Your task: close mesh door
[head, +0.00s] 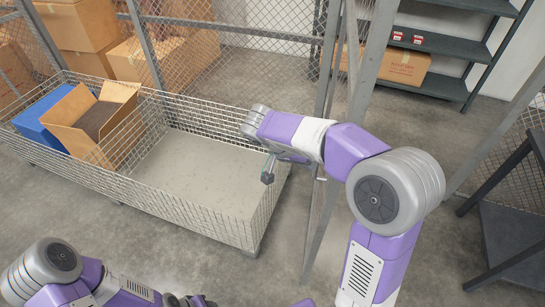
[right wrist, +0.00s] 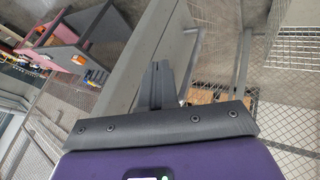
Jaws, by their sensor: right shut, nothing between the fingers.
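The mesh door (head: 372,60) appears to be the grey-framed mesh panel seen nearly edge-on in the middle of the head view, standing open toward me. My right arm crosses in front of it and hides its middle. My right gripper (head: 268,172) is on the panel's left side, shut and empty. In the right wrist view the closed fingers (right wrist: 158,84) are close to a grey frame bar (right wrist: 140,62); I cannot tell whether they touch it. My left gripper (head: 190,300) is partly cut off at the bottom edge, and its jaws are unclear.
A wire-mesh bin (head: 190,205) left of the door holds an open cardboard box (head: 95,120) and a blue box (head: 45,118). Mesh fencing (head: 230,50) and cartons (head: 80,25) stand behind. Shelves (head: 440,45) are at the back right, a dark rack (head: 505,225) at right.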

